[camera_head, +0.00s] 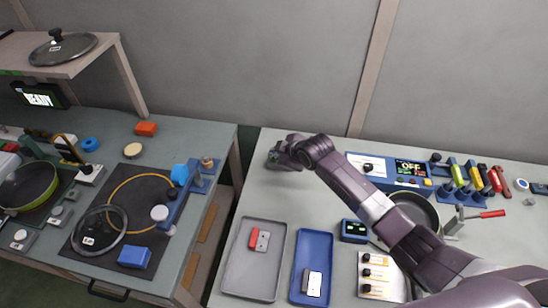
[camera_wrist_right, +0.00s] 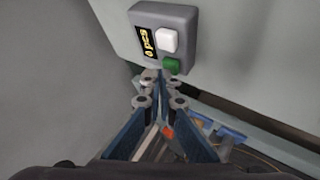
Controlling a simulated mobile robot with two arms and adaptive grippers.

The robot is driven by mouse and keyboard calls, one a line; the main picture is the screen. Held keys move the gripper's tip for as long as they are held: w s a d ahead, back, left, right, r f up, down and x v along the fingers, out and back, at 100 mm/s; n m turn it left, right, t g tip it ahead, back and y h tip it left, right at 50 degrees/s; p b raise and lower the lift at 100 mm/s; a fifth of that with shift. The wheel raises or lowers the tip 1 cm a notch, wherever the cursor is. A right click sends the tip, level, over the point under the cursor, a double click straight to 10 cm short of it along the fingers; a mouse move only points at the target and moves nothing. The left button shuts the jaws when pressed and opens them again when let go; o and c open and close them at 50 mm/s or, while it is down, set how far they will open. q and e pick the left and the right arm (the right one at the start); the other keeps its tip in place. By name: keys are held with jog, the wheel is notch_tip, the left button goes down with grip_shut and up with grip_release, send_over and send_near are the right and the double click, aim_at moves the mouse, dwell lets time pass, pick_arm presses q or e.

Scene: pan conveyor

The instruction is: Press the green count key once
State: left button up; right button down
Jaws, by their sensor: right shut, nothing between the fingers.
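In the right wrist view a grey counter box (camera_wrist_right: 160,28) carries a dark display (camera_wrist_right: 148,42) with yellow text that seems to read 0 pcs. Beside the display are a white key (camera_wrist_right: 167,40) and, below it in the picture, the green count key (camera_wrist_right: 171,65). My right gripper (camera_wrist_right: 158,76) is shut and empty, its tips close to the green key, just below and left of it. Whether they touch cannot be told. In the head view the right gripper (camera_head: 274,157) is at the table's back left; the keys cannot be made out there. My left gripper is not in view.
A grey tray (camera_head: 233,285) and a blue tray (camera_head: 312,242) lie at the table's front. A blue control panel (camera_head: 405,186) reading OFF stands behind my right arm. A second bench (camera_head: 200,232) stands left across a gap.

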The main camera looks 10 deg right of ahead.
jog(key=shift+f, duration=0.35)
jog(key=shift+r, duration=0.1)
dwell(0.4)
jog(key=shift+r+p, duration=0.85)
jog(key=shift+r, duration=0.1)
notch_tip(320, 180, up, 5)
jog(key=p, duration=0.5)
dwell(0.5)
